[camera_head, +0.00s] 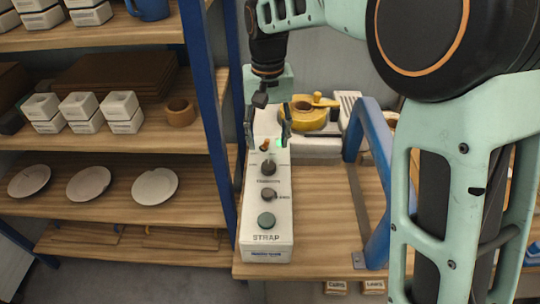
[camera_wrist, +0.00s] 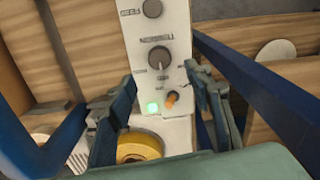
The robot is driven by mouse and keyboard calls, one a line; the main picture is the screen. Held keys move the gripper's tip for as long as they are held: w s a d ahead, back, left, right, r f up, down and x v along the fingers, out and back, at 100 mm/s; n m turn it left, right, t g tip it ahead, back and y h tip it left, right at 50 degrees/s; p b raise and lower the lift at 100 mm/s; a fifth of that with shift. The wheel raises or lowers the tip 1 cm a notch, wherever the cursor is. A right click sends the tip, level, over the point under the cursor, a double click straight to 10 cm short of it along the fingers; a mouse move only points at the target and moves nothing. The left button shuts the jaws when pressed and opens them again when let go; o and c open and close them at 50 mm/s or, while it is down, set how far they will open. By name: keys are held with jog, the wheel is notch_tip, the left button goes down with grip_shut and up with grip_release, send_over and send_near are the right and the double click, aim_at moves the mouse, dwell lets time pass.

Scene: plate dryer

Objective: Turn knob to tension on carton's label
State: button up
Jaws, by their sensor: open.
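A white control box (camera_head: 266,243) marked STRAP stands on the wooden bench and carries a column of knobs. The dark upper knob (camera_head: 268,168) has a pale pointer line in the wrist view (camera_wrist: 160,58). Below it in the head view are a middle knob (camera_head: 268,194) and a green-grey round control (camera_head: 266,220). The small print is unreadable. My gripper (camera_head: 268,139) is open over the box's far end. I cannot identify a carton with a tension label.
A yellow tape-like roll (camera_head: 304,114) sits behind the box. A blue frame (camera_head: 371,180) rises to the right, and a blue shelf post (camera_head: 211,110) stands to the left. Shelves hold white plates (camera_head: 89,184) and white blocks (camera_head: 82,106). Small labelled boxes (camera_head: 336,288) are below the bench.

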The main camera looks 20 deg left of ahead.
aim_at(268, 165)
notch_tip(268, 165, down, 9)
jog(key=shift+w+r+p, duration=0.1)
jog(key=shift+r+p, duration=0.05)
jog(key=shift+p, duration=0.15)
jog(key=c, duration=1.2)
